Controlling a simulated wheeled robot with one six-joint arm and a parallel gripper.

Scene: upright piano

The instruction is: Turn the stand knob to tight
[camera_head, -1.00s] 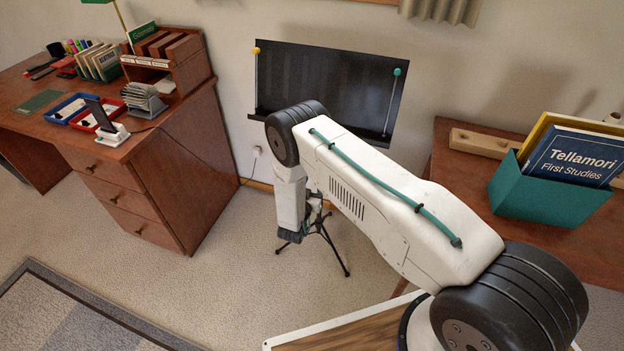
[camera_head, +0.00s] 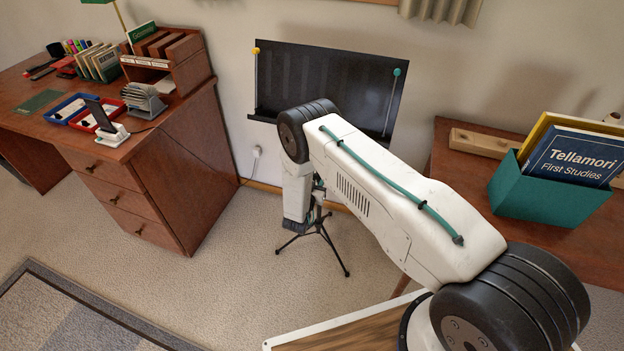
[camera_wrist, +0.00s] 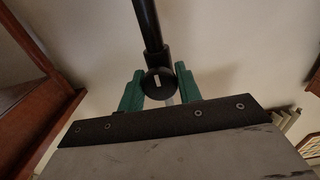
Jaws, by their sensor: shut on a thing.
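The music stand has a wide black desk (camera_head: 325,85) against the wall and a dark tripod (camera_head: 325,238) on the carpet. Its black post (camera_wrist: 149,28) runs up from the round black knob (camera_wrist: 158,83) in the wrist view. A short white mark on the knob's face stands nearly upright. My gripper (camera_wrist: 159,86) has one green finger on each side of the knob and is shut on it. In the head view my arm covers the middle of the stand, and the knob and fingertips cannot be made out there.
A brown desk (camera_head: 160,190) with drawers stands at the left. A wooden surface (camera_head: 470,185) at the right bears a green box (camera_head: 540,205) of books. A grey rug (camera_head: 75,315) lies at the front left. Carpet is open between the desk and stand.

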